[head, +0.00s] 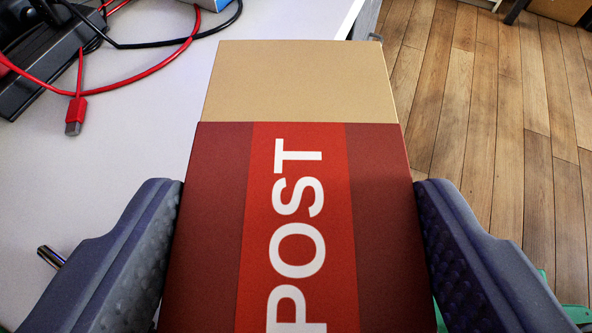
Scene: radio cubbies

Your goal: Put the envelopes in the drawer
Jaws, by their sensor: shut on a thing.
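A red and tan item marked "POST" (298,220) fills the middle of the head view. Its near part is red with white letters and its far part is plain tan. I cannot tell whether it is an envelope or a box. My gripper (298,190) is shut on it, with one dark grey finger against its left side and the other against its right side. Its near end runs out of the picture at the bottom. No drawer is in view, and no other envelope can be made out.
A pale table top (120,170) lies to the left, with a red cable (74,118) and a black device (40,55) on it. A blue and white object (212,4) sits at the top edge. Wooden floor (510,120) shows at right, with a brown object (562,9) far off.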

